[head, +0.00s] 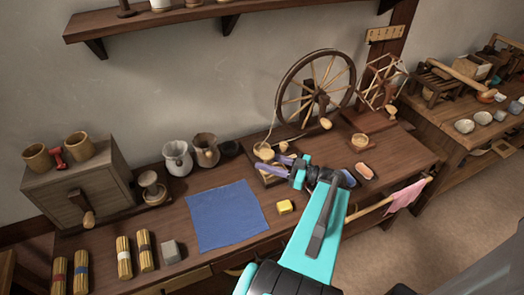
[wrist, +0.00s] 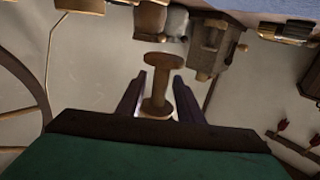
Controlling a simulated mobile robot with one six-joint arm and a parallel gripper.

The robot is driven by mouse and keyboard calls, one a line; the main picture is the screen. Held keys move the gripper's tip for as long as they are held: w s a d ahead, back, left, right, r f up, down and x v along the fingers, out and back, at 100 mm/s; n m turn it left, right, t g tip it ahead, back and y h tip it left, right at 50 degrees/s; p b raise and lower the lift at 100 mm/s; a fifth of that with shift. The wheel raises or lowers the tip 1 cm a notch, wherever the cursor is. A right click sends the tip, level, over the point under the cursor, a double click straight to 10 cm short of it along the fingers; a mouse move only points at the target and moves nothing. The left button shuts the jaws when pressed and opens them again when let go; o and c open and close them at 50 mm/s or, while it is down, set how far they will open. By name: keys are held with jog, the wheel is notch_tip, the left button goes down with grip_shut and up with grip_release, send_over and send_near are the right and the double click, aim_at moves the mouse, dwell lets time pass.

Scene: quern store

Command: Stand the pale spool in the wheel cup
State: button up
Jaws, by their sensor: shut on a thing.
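My gripper (head: 272,162) is over the wooden tray at the foot of the spinning wheel (head: 316,88). In the wrist view its two dark fingers (wrist: 160,98) are shut on the pale spool (wrist: 160,84), a tan piece with a flat disc at each end. In the head view the spool (head: 264,152) is small and partly hidden by the fingers. I cannot tell whether it touches what is below.
A blue cloth (head: 226,214) and a yellow block (head: 284,206) lie in front. Two jugs (head: 178,158) stand left of the tray. A pinkish oval piece (head: 364,171) lies to the right. Bundles of sticks (head: 124,257) are at the front left.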

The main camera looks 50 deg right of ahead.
jog(key=shift+w, duration=0.15)
jog(key=shift+w+d+f+b, duration=0.25)
jog(key=shift+w+d+b, duration=0.1)
jog(key=shift+b, duration=0.75)
jog(key=shift+w+d+b, duration=0.4)
jog(key=shift+w+b, duration=0.15)
jog(key=shift+b, duration=0.5)
jog(key=shift+w+d+b, duration=0.1)
jog(key=shift+d+b, duration=0.05)
jog(key=shift+b, duration=0.55)
jog(key=d+b, duration=0.1)
jog(key=b, duration=0.3)
jog(key=shift+w+f, duration=0.15)
jog(key=shift+w, duration=0.25)
jog(key=b, duration=0.2)
jog(key=w+b, duration=0.1)
jog(key=b, duration=0.2)
jog(key=shift+d, duration=0.2)
jog(key=shift+w+d+f, duration=0.15)
jog(key=shift+w+d, duration=1.7)
jog(key=shift+w, duration=0.1)
jog(key=shift+w+d+f, duration=0.15)
jog(key=shift+w+d, duration=1.65)
jog(key=shift+w, duration=0.15)
